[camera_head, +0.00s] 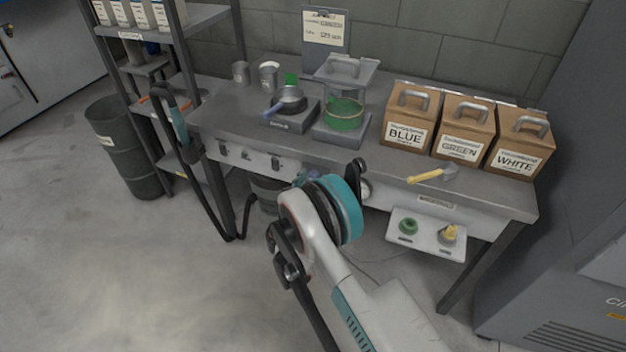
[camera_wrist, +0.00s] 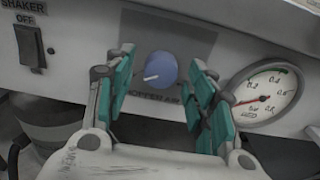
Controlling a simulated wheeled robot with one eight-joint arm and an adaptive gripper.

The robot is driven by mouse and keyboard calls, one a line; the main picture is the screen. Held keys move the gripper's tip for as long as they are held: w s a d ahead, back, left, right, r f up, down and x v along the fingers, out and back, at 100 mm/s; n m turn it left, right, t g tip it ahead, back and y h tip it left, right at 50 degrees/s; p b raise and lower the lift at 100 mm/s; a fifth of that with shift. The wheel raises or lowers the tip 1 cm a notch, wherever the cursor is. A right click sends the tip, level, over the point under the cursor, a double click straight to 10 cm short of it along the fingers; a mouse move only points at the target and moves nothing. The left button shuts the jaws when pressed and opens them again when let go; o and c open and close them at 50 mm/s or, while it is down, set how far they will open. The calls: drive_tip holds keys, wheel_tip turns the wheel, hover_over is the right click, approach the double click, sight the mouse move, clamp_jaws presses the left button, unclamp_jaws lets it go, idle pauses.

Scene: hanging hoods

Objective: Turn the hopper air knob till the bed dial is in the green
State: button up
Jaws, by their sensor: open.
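The hopper air knob (camera_wrist: 160,69) is a round blue knob with a white pointer mark on the bench's front panel, in the wrist view. Its pointer is turned to the left and slightly down. My gripper (camera_wrist: 161,76) is open, with one teal-padded finger on each side of the knob and a gap on both sides. The bed dial (camera_wrist: 265,97) is a round white gauge right of the knob. Its green band is at the top, and its red needle seems to point left, outside the green. In the head view the dial (camera_head: 365,189) shows partly beside my arm.
A shaker switch (camera_wrist: 30,48) is left of the knob. On the bench are a green-filled hopper bed (camera_head: 345,115), a pan (camera_head: 288,100), a yellow-handled tool (camera_head: 427,176) and labelled boxes (camera_head: 408,115). A hose (camera_head: 190,150) hangs at the left, and a small shelf (camera_head: 427,238) juts out below.

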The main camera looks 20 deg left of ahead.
drive_tip(key=c, duration=1.1)
drive_tip(key=shift+o, duration=0.2)
drive_tip(key=shift+m, duration=0.3)
drive_tip(key=m, duration=0.9)
drive_tip(key=shift+a, duration=0.1)
drive_tip(key=m, duration=0.9)
drive_tip(key=shift+r+m, duration=0.1)
drive_tip(key=shift+m, duration=0.2)
